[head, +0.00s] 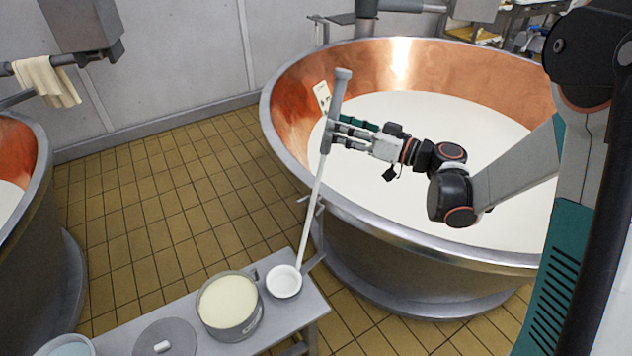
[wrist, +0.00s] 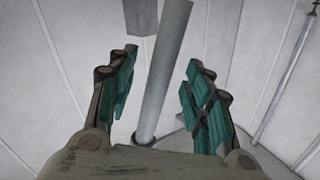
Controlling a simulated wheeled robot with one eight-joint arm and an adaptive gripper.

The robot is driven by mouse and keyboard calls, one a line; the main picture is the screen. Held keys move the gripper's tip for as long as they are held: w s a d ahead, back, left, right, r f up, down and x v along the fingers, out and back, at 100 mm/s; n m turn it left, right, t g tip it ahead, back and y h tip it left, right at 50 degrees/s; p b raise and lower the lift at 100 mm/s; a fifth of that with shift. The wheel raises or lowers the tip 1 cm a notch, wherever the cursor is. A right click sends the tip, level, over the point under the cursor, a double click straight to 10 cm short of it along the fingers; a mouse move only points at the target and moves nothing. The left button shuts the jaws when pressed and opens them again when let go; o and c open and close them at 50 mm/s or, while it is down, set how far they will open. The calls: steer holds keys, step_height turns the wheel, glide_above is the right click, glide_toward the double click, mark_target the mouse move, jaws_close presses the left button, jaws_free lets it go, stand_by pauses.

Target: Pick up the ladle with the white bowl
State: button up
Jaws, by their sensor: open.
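The ladle has a small white bowl (head: 283,281) resting on the grey bench and a long pale handle (head: 312,205) leaning up and to the right, with a grey upper end. My gripper (head: 333,136) is at the upper part of this handle, above the rim of the copper vat. In the wrist view, the grey handle (wrist: 164,65) stands between the two green-padded fingers of my gripper (wrist: 160,75), with a gap on both sides. My gripper is open and holds nothing. The ladle's bowl does not show clearly in the wrist view.
A large copper vat (head: 360,205) of white liquid stands below my arm. The bench (head: 312,301) carries a pot (head: 230,312) of pale yellow liquid and a grey lid (head: 165,340). Another vat (head: 40,230) is at the left. Tiled floor lies free between the vats.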

steer(key=x, duration=0.3)
steer(key=shift+w+a+r+b, duration=0.1)
steer(key=shift+a+b, duration=0.1)
steer(key=shift+b, duration=0.2)
jaws_close()
steer(key=shift+r, duration=0.1)
